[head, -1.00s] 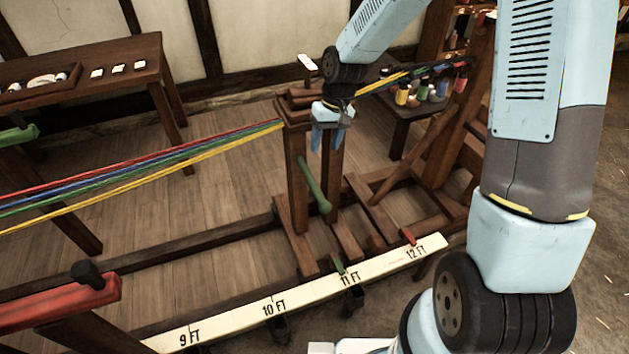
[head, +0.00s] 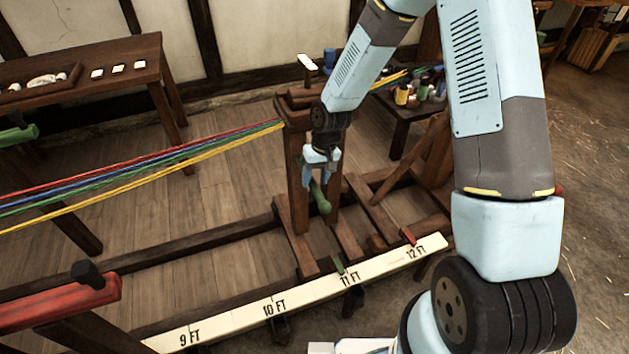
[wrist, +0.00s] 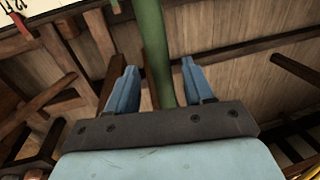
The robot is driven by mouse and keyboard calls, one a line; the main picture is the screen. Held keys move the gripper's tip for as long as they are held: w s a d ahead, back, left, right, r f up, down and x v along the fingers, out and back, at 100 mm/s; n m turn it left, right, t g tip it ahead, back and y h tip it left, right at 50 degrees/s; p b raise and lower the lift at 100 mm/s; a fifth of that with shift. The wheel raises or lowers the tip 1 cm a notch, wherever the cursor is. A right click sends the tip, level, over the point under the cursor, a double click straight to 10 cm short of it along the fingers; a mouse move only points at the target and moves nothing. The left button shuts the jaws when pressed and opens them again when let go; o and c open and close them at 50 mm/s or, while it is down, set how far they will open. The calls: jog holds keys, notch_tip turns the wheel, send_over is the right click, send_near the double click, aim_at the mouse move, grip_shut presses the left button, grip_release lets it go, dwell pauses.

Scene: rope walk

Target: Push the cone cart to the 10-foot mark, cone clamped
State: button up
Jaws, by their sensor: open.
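The wooden cone cart (head: 298,215) stands upright on the rails; the cone cannot be made out clearly in its head block (head: 297,98). A white-tipped lever (head: 307,63) sticks up on top. A green pointer (head: 339,265) at the cart's foot is at about the 11 FT mark of the white scale (head: 220,321); the 10 FT mark (head: 273,308) is to the left. My gripper (head: 320,180) is open, pointing down at the cart's green handle (head: 322,202). In the wrist view the handle (wrist: 154,40) runs between my open fingers (wrist: 158,68); contact cannot be told.
Red, blue, green and yellow strands (head: 140,168) stretch left from the cart. A red marker (head: 408,236) sits near 12 FT. A red beam (head: 60,303) is at front left. Rails left of the cart look clear.

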jog(key=shift+s+a+f, duration=0.1)
jog(key=shift+a+f, duration=0.05)
jog(key=shift+f, duration=0.55)
grip_shut()
dwell(0.3)
